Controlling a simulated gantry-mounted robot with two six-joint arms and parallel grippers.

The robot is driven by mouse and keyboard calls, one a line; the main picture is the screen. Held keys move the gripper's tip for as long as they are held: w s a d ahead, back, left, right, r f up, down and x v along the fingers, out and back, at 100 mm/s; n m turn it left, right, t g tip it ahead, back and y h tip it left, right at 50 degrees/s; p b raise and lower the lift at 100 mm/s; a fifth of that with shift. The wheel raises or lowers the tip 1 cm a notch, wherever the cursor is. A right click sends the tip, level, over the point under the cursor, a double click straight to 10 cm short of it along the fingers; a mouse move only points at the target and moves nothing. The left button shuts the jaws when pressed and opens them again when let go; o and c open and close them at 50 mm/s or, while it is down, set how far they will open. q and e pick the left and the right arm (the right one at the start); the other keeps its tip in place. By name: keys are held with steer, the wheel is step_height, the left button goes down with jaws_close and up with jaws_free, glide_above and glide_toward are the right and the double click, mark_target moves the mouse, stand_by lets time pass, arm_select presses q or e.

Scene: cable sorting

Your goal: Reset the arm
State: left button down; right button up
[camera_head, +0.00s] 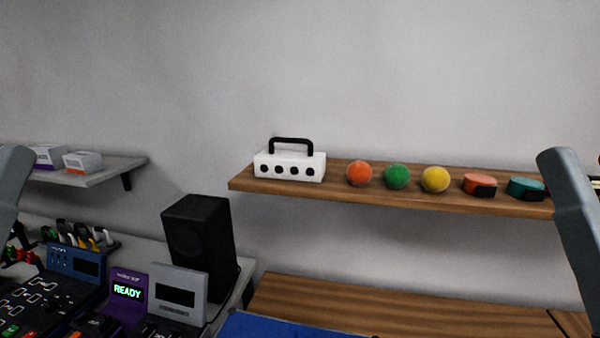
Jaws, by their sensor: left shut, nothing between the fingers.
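A grey link of my left arm (12,190) comes in at the left edge. A grey link of my right arm (575,225) stands at the right edge, in front of the end of the wooden shelf. I make out no gripper fingers on either arm. Neither arm link is seen carrying anything.
The wooden shelf (330,193) holds a white box with black handle (290,166), orange, green and yellow balls and two round items. A black speaker (200,240), a READY device (127,292) and other devices crowd the lower left. A blue surface (265,327) lies at the bottom.

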arm_select(q)
step_height(320, 180, up, 36)
steer(key=p, duration=3.3)
arm_select(e)
step_height(320, 180, up, 36)
arm_select(q)
step_height(320, 180, down, 43)
steer(key=b, duration=4.3)
steer(key=shift+w+h, duration=0.15)
steer(key=shift+h, duration=0.15)
arm_select(e)
step_height(320, 180, down, 43)
arm_select(q)
steer(key=shift+f, duration=0.15)
